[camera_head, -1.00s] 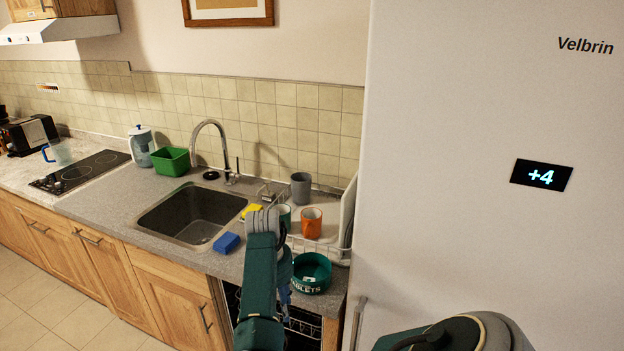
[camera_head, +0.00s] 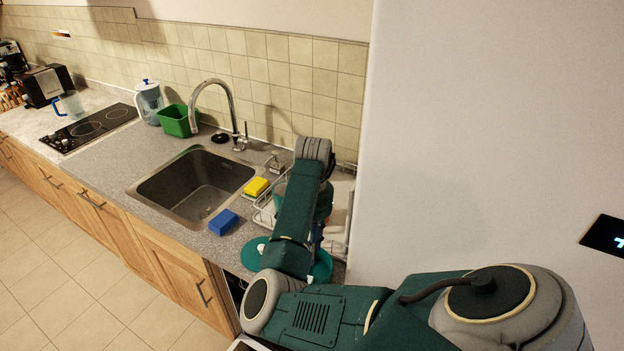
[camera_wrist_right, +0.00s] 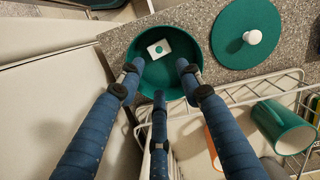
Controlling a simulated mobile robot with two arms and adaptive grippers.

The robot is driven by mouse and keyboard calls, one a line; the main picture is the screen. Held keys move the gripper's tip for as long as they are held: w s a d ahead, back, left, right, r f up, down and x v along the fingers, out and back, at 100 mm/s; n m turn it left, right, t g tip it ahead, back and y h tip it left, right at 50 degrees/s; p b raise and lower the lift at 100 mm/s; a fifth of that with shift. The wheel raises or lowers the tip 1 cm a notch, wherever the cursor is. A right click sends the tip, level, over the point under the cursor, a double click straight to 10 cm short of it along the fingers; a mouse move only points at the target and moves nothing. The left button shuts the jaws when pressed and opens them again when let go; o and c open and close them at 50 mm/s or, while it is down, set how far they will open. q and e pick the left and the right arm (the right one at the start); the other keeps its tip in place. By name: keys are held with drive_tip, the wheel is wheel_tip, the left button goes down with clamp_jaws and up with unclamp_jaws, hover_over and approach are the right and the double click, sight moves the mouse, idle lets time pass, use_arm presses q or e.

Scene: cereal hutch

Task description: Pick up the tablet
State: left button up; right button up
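The tablet (camera_wrist_right: 158,49) is a small white square piece with a green dot. It lies inside a round green bowl (camera_wrist_right: 160,74) in the right wrist view. My right gripper (camera_wrist_right: 160,82) is open and empty, its three blue fingers spread over the bowl, with the tablet just beyond the fingertips. In the head view my right arm hides most of the bowl, and only its green rim (camera_head: 323,266) shows. My left gripper is not in view.
A green lid with a white knob (camera_wrist_right: 243,55) lies beside the bowl. A wire dish rack (camera_wrist_right: 238,95) with a green mug (camera_wrist_right: 284,126) is close by. A blue sponge (camera_head: 223,222), a sink (camera_head: 195,185) and a tall white fridge (camera_head: 460,140) are around.

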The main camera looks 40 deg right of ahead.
drive_tip(key=f, duration=0.1)
drive_tip(key=a+f+b, duration=0.1)
drive_tip(key=f, duration=0.1)
drive_tip(key=shift+s+a+f, duration=0.3)
drive_tip(key=shift+s+a, duration=0.05)
drive_tip(key=shift+a, duration=0.05)
drive_tip(key=shift+f, duration=0.25)
drive_tip(key=shift+d+f, duration=0.15)
drive_tip(key=shift+f, duration=0.15)
drive_tip(key=f, duration=0.1)
drive_tip(key=f+p, duration=0.2)
drive_tip(key=f, duration=0.1)
drive_tip(key=shift+a+f, duration=0.1)
drive_tip(key=shift+a, duration=0.15)
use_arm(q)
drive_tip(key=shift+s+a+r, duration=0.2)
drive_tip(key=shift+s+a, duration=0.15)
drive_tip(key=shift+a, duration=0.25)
use_arm(e)
drive_tip(key=shift+f, duration=0.25)
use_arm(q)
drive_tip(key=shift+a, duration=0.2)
use_arm(e)
drive_tip(key=c, duration=0.6)
